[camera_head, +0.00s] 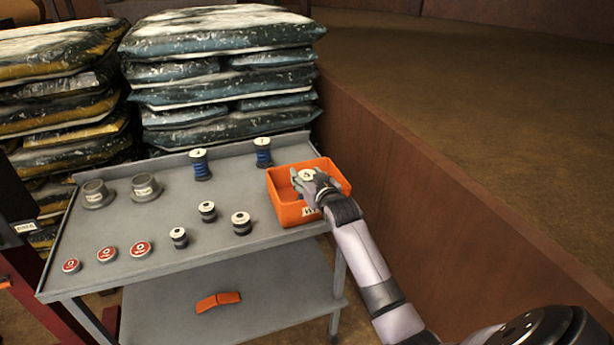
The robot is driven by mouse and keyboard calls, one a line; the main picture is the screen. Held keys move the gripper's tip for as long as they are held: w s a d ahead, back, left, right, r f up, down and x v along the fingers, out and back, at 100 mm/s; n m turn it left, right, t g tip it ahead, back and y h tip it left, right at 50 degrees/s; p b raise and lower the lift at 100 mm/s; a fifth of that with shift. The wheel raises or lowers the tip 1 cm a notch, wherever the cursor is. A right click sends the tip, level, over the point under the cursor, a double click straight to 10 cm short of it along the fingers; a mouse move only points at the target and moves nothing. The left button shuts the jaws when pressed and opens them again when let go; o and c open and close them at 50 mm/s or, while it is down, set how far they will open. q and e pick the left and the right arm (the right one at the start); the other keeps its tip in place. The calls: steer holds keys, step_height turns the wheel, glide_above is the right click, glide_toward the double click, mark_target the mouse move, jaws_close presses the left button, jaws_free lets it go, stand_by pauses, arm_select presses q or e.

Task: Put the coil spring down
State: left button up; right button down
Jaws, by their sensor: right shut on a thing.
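My right gripper (312,187) reaches in from the lower right over the orange bin (285,212) at the right end of the cart top. It is shut on a piece with a round white labelled top (306,174), which I take for the coil spring. Its body is hidden by the fingers and the bin, and I cannot tell whether it touches the bin floor. Two blue coil springs with white tops stand upright on the cart, one at the back middle (201,166) and one just left of the bin (263,153). My left gripper is not in view.
The grey cart top (130,217) also holds grey flanged cups (145,187), small black-and-white spools (207,211) and red-topped discs (140,249). An orange piece (218,300) lies on the lower shelf. Stacked bags (225,75) stand behind; a brown wall edge (430,190) is at right.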

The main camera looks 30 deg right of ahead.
steer(key=c, duration=0.8)
jaws_free()
steer(key=shift+s+a, duration=0.1)
steer(key=v, duration=1.2)
